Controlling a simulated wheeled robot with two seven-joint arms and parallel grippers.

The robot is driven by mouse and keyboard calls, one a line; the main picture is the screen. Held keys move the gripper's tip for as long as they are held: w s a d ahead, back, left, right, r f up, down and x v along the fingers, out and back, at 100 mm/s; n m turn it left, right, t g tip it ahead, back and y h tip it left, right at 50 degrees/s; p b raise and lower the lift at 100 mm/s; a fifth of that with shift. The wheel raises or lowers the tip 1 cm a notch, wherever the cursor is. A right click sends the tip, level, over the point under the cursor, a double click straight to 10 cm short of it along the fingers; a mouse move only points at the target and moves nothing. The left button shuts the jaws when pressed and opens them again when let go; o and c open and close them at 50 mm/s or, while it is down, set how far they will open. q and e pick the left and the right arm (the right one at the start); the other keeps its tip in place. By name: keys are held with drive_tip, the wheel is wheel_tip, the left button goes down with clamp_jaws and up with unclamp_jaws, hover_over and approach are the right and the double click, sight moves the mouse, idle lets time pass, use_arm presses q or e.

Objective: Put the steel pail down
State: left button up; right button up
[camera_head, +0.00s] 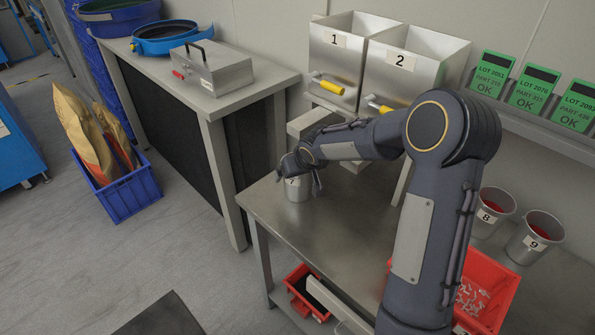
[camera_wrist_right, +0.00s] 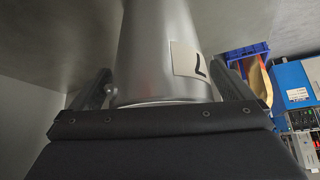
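The steel pail (camera_head: 297,190) carries a white label, read as 7, and is at the left end of the steel table (camera_head: 345,235). My right gripper (camera_head: 302,172) comes from above and has its fingers on both sides of the pail's rim. In the right wrist view the pail (camera_wrist_right: 160,50) sits between the two fingers (camera_wrist_right: 165,90), which appear closed against it. The pail looks upright; whether its base touches the table cannot be told. My left gripper is not in view.
Pails 8 (camera_head: 492,212) and 9 (camera_head: 534,240) stand at the right, behind a red bin (camera_head: 490,285). Steel hoppers 1 (camera_head: 336,60) and 2 (camera_head: 402,80) are at the back. A bench with a metal toolbox (camera_head: 212,72) stands left. The table's middle is clear.

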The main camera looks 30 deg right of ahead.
drive_tip(key=shift+r, duration=0.15)
drive_tip(key=shift+s+r, duration=0.1)
drive_tip(key=shift+r, duration=0.15)
drive_tip(key=v, duration=1.1)
drive_tip(key=shift+s+r, duration=0.1)
drive_tip(key=shift+r, duration=0.15)
